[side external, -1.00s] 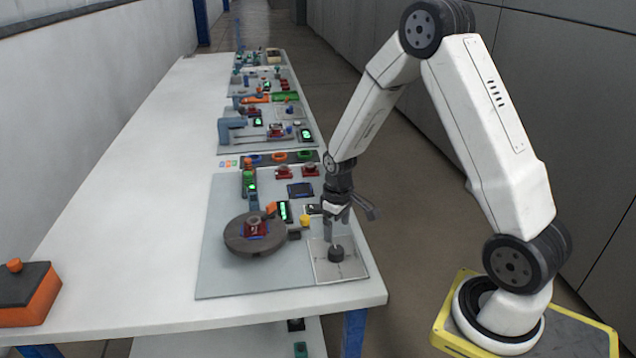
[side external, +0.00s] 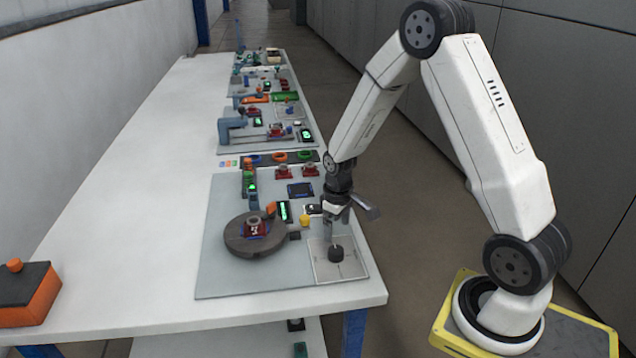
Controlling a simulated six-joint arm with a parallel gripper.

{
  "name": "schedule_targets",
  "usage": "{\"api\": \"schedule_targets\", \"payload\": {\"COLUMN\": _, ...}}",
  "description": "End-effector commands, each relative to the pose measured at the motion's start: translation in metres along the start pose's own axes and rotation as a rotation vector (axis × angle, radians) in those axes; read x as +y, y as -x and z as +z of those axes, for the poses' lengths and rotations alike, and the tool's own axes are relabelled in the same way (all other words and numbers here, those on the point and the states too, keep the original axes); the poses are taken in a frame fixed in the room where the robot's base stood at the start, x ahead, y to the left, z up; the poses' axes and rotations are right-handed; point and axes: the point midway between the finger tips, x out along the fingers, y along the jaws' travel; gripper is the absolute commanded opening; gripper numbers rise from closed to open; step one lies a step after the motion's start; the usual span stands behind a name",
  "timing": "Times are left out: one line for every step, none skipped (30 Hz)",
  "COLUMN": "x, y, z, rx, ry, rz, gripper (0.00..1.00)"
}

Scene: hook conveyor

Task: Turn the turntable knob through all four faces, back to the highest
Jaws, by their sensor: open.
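The turntable (side external: 240,246) is a dark grey round disc at the near left of the light grey board. A red block (side external: 256,228) with a grey ring on top sits on it. A black knob (side external: 336,253) stands on a pale square plate (side external: 353,270) at the board's near right corner; it appears to be the turntable knob. My gripper (side external: 334,236) points down just above the knob. Its jaws are open, but the fingers are small and I cannot tell whether they straddle the knob's top or touch it.
A yellow button (side external: 304,221) and a green-lit display (side external: 285,211) stand behind the turntable. More stations line the far table. An orange box with a dark lid (side external: 28,290) sits at the left. The white table (side external: 120,240) between is clear.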

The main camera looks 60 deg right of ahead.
Motion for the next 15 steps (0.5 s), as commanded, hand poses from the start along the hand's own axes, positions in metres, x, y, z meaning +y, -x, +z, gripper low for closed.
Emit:
{"api": "schedule_targets", "payload": {"x": 0.0, "y": 0.0, "z": 0.0, "rx": 0.0, "ry": -0.002, "rz": 0.0, "gripper": 0.98}}
{"api": "schedule_targets", "payload": {"x": 0.0, "y": 0.0, "z": 0.0, "rx": 0.0, "ry": -0.004, "rz": 0.0, "gripper": 0.98}}
{"api": "schedule_targets", "payload": {"x": 0.0, "y": 0.0, "z": 0.0, "rx": 0.0, "ry": -0.01, "rz": 0.0, "gripper": 0.98}}
{"api": "schedule_targets", "payload": {"x": 0.0, "y": 0.0, "z": 0.0, "rx": 0.0, "ry": -0.017, "rz": 0.0, "gripper": 0.98}}
{"api": "schedule_targets", "payload": {"x": 0.0, "y": 0.0, "z": 0.0, "rx": 0.0, "ry": -0.026, "rz": 0.0, "gripper": 0.98}}
{"api": "schedule_targets", "payload": {"x": 0.0, "y": 0.0, "z": 0.0, "rx": 0.0, "ry": -0.042, "rz": 0.0, "gripper": 0.98}}
{"api": "schedule_targets", "payload": {"x": 0.0, "y": 0.0, "z": 0.0, "rx": 0.0, "ry": -0.058, "rz": 0.0, "gripper": 0.98}}
{"api": "schedule_targets", "payload": {"x": 0.0, "y": 0.0, "z": 0.0, "rx": 0.0, "ry": -0.076, "rz": 0.0, "gripper": 0.98}}
{"api": "schedule_targets", "payload": {"x": 0.0, "y": 0.0, "z": 0.0, "rx": 0.0, "ry": -0.106, "rz": 0.0, "gripper": 0.98}}
{"api": "schedule_targets", "payload": {"x": 0.0, "y": 0.0, "z": 0.0, "rx": 0.0, "ry": -0.132, "rz": 0.0, "gripper": 0.98}}
{"api": "schedule_targets", "payload": {"x": 0.0, "y": 0.0, "z": 0.0, "rx": 0.0, "ry": -0.16, "rz": 0.0, "gripper": 0.98}}
{"api": "schedule_targets", "payload": {"x": 0.0, "y": 0.0, "z": 0.0, "rx": 0.0, "ry": -0.203, "rz": 0.0, "gripper": 0.98}}
{"api": "schedule_targets", "payload": {"x": 0.0, "y": 0.0, "z": 0.0001, "rx": 0.0, "ry": -0.237, "rz": 0.0, "gripper": 0.98}}
{"api": "schedule_targets", "payload": {"x": 0.0, "y": 0.0, "z": 0.0001, "rx": 0.0, "ry": -0.274, "rz": 0.0, "gripper": 0.98}}
{"api": "schedule_targets", "payload": {"x": 0.0, "y": 0.0, "z": 0.0001, "rx": 0.0, "ry": -0.327, "rz": 0.0, "gripper": 0.98}}
